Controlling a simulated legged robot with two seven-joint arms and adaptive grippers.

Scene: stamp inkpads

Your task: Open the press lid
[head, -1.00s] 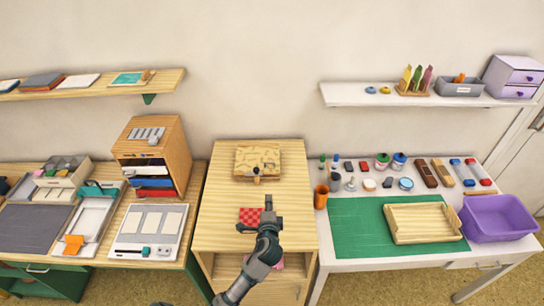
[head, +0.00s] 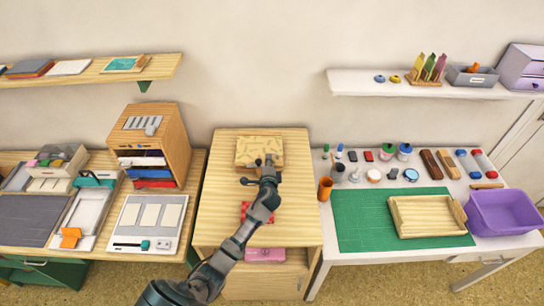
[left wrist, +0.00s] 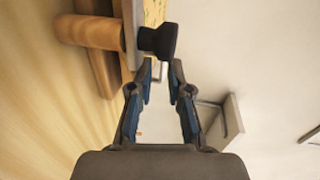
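The press (head: 248,146), a light wooden block with a patterned lid, sits at the back of the middle wooden cabinet. Its lid lies flat and closed. My left gripper (head: 262,176) is at the front edge of the press, partly covering it in the head view. In the left wrist view, a black knob (left wrist: 158,40) on the press stands just ahead of my left gripper (left wrist: 162,66). The fingers are apart with nothing between them, and I see no clear contact with the knob. My right gripper is not in view.
A red checked pad (head: 245,209) lies on the cabinet top (head: 222,200), partly hidden by my arm. The orange cup (head: 325,188) and green mat (head: 362,222) are on the right table. A wooden drawer unit (head: 172,125) stands on the left. Free room surrounds the press.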

